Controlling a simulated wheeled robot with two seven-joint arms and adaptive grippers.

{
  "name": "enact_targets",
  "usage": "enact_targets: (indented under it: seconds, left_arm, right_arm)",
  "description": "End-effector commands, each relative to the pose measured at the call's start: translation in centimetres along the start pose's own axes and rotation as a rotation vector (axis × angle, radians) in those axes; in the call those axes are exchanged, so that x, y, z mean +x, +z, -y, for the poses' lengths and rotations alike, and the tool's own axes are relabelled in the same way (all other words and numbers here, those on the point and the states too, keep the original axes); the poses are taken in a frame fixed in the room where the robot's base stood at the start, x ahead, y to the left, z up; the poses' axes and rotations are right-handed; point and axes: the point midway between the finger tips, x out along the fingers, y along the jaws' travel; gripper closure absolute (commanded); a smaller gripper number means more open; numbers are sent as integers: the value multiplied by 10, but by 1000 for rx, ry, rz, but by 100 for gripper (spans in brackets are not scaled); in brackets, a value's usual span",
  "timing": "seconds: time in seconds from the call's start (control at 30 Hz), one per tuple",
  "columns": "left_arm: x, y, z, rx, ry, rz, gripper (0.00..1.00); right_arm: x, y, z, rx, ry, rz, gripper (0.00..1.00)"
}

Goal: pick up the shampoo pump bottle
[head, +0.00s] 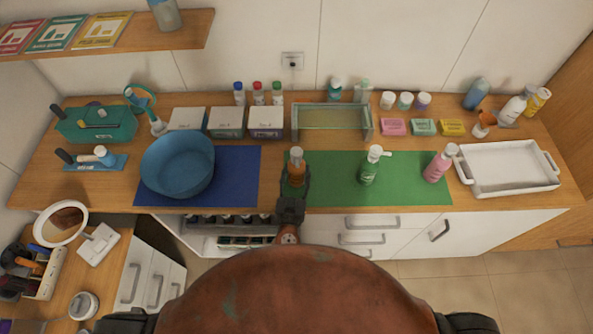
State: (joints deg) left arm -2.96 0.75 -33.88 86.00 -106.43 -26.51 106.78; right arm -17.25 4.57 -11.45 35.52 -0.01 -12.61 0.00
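An amber-brown bottle with a pale top (296,158) stands upright at the left end of the green mat (325,191). One gripper (296,180), which seems to be my left, reaches in from the front with its fingers on both sides of this bottle; I cannot tell whether they press on it. A green bottle with a white pump head (370,170) stands mid-mat, its nozzle pointing right. A pink bottle with a pale top (438,166) stands at the mat's right end. I cannot read which is the shampoo. My other gripper is out of view.
A blue basin (178,166) sits on the blue mat (238,180) to the left. A white tray (507,188) lies at the right. A greenish clear rack (332,120), boxes and small bottles line the back. The mat between the bottles is clear.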

Motion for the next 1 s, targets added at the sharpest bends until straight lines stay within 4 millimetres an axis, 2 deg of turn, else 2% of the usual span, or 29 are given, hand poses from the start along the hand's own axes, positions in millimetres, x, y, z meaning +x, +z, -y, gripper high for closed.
enact_targets:
  seconds: [0.07,0.37,0.73,1.0]
  left_arm:
    - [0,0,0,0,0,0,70]
    - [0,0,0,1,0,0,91]
    - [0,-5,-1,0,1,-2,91]
    - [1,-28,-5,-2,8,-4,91]
  right_arm:
    - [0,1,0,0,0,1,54]
    - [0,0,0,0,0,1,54]
    - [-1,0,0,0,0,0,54]
    - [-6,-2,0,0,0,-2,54]
